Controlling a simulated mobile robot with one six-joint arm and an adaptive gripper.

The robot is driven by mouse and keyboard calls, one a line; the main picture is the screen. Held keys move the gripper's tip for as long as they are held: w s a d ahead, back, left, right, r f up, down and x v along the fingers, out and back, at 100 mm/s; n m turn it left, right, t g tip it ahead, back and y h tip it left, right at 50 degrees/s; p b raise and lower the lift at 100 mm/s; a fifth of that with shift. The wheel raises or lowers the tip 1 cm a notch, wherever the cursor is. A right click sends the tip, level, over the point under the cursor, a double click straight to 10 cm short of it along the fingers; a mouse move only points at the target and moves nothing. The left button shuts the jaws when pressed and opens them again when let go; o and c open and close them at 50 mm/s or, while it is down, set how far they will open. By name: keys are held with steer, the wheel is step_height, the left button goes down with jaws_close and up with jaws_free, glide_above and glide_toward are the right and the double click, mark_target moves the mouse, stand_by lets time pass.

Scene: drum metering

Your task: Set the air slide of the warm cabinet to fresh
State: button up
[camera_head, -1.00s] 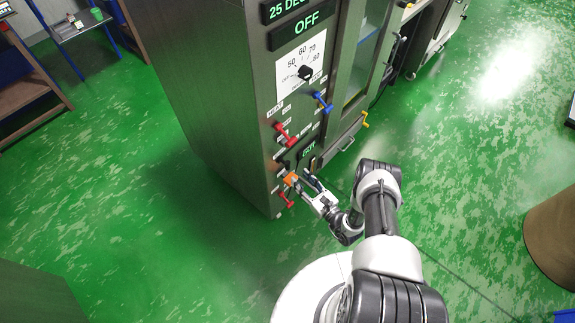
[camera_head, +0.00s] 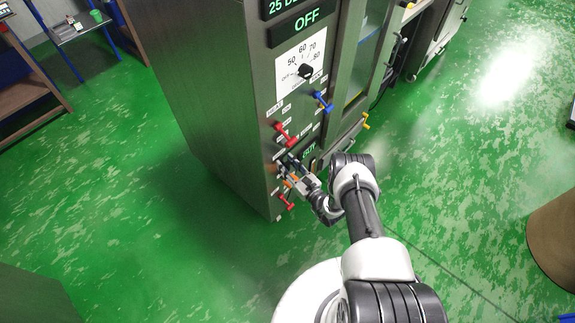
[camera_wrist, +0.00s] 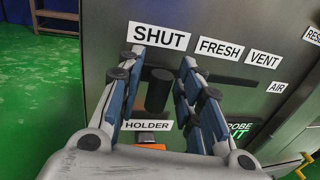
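The warm cabinet (camera_head: 225,110) stands upright left of my arm in the head view. In the wrist view its air slide shows as a black knob (camera_wrist: 158,91) on a dark horizontal slot. The knob sits below the SHUT label (camera_wrist: 160,36), left of the FRESH label (camera_wrist: 220,49) and the VENT label (camera_wrist: 264,60). My gripper (camera_wrist: 162,62) is open, with one finger on each side of the knob and visible gaps between. In the head view my gripper (camera_head: 289,167) is at the low front panel and hides the slide.
Red handles (camera_head: 286,135) sit above and below my gripper, with a blue handle (camera_head: 323,102) higher up. An orange part (camera_wrist: 152,146) shows by the HOLDER label (camera_wrist: 147,125). A yellow handle (camera_head: 364,121) is to the right. The green floor is clear nearby.

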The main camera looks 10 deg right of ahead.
jaws_close()
steer(key=shift+d, duration=0.1)
stand_by(0.4)
